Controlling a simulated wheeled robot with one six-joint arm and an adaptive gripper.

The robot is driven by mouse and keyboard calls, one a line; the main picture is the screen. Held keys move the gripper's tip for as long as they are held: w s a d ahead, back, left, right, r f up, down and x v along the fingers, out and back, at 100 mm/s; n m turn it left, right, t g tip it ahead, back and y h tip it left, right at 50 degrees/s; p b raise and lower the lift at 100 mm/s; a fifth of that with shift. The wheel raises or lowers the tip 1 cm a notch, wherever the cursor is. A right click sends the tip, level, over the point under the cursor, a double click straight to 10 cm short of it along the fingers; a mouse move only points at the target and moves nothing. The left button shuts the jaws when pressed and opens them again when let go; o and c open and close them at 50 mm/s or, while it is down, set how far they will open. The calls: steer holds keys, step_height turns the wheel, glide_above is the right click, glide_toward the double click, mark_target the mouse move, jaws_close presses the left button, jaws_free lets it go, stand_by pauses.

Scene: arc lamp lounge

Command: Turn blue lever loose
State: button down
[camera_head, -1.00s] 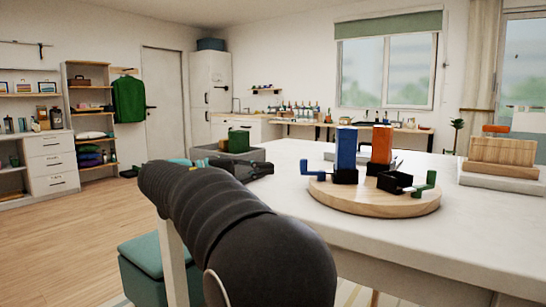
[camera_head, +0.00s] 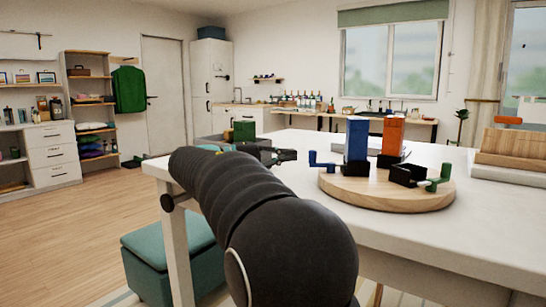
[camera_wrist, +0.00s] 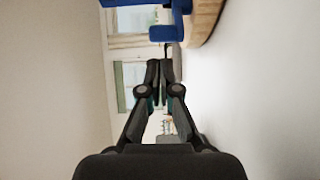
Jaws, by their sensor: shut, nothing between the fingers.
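The blue lever (camera_head: 321,161) is a bent crank-like handle sticking out left of an upright blue block (camera_head: 357,139). The block stands on a round wooden board (camera_head: 387,196) on the white table. My gripper (camera_head: 295,155) is just left of the lever in the head view, with a small gap showing between them; I cannot tell their depth apart. Its fingers are shut and empty. In the wrist view, the fingertips (camera_wrist: 160,66) are together, below the blue lever (camera_wrist: 165,33). The board's edge (camera_wrist: 204,20) shows at the top right there.
An orange block (camera_head: 392,137), a black open box-like part (camera_head: 407,175) and a green lever (camera_head: 438,179) share the board. A grey tray with a green block (camera_head: 244,131) stands behind my gripper. Wooden blocks (camera_head: 508,147) stand at the right. The table's front is clear.

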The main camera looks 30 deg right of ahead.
steer(key=shift+s+d, duration=0.2)
steer(key=shift+d, duration=0.95)
steer(key=shift+s+d, duration=0.15)
steer(key=shift+d, duration=0.95)
steer(key=shift+a, duration=0.15)
